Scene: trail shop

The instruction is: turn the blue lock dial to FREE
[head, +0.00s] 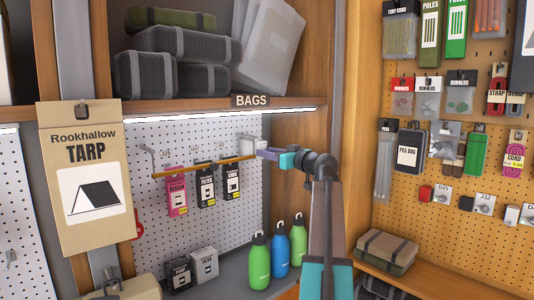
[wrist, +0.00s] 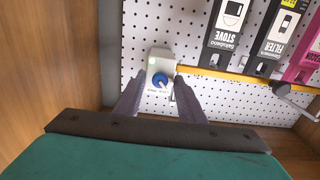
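The blue lock dial (wrist: 160,80) sits on a pale lock box (wrist: 158,63) against the white pegboard in the wrist view. A light pointer mark shows on the dial; the small lettering around it is too small to read. In the head view the lock box (head: 248,147) is at the right end of an orange bar, and the dial is not distinguishable. My gripper (wrist: 158,88) is open, with one finger on each side of the dial in the picture. I cannot tell whether either finger touches it. In the head view my gripper (head: 267,154) is just right of the box.
The orange bar (head: 205,168) runs in front of hanging packets: a pink one (head: 177,198) and two black ones. A wooden panel (head: 305,165) stands close on the right. Green and blue bottles (head: 280,262) stand below, and a lit shelf edge (head: 215,114) is above.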

